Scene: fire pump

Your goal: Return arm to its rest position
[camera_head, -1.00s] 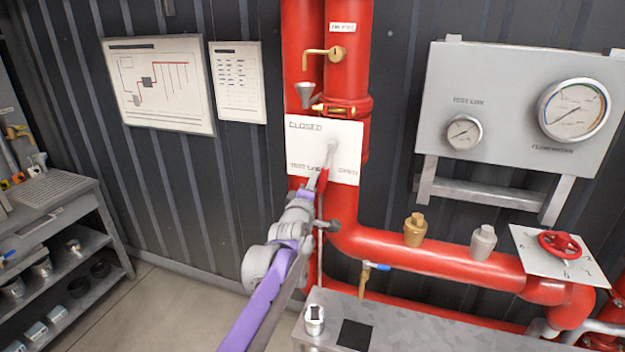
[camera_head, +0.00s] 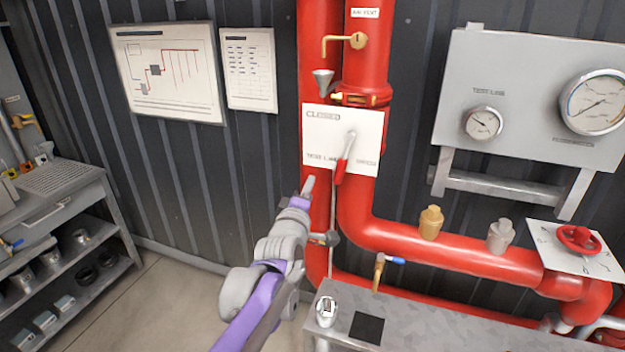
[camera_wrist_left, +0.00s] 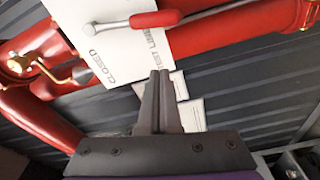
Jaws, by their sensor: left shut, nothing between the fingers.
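My left arm (camera_head: 268,275), grey and purple, reaches up from the bottom of the head view. My left gripper (camera_head: 308,188) is shut and empty, just below the white valve plate and apart from it. In the left wrist view its two fingers (camera_wrist_left: 158,82) lie together. The lever also shows in the left wrist view (camera_wrist_left: 155,18), clear of the fingers. My right gripper is not in view.
Red pipes (camera_head: 365,225) run down and right behind the arm. A grey bench (camera_head: 430,330) stands at the bottom right. A shelf unit (camera_head: 95,240) stands at the left. A gauge panel (camera_head: 535,100) hangs at the right. Floor shows between shelf and bench.

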